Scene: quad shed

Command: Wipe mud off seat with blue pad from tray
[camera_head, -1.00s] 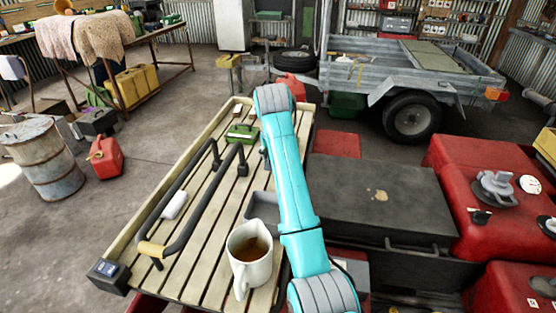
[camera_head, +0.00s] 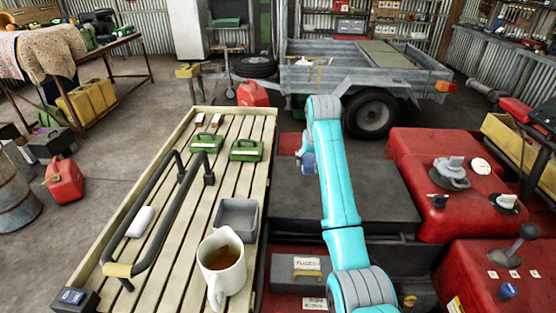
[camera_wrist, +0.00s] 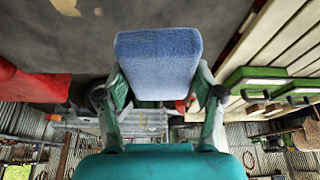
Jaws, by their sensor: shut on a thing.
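My gripper (camera_wrist: 160,84) is shut on the blue pad (camera_wrist: 158,55), which spans between its two fingers in the wrist view. In the head view the pad (camera_head: 308,164) is a small blue patch beside my arm, over the left part of the dark seat (camera_head: 385,195). The tan mud patch (camera_wrist: 65,6) shows at the top edge of the wrist view, on the dark seat surface, apart from the pad. In the head view my arm hides it. The grey tray (camera_head: 219,218) on the slatted rack looks empty.
A mug of brown liquid (camera_head: 222,268) stands beside the tray. Two green cases (camera_head: 245,150), a black bar (camera_head: 160,240) and a white roll (camera_head: 141,221) are on the rack. Red bodywork with a fuel cap (camera_head: 451,172) lies right of the seat. A trailer (camera_head: 350,65) stands behind.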

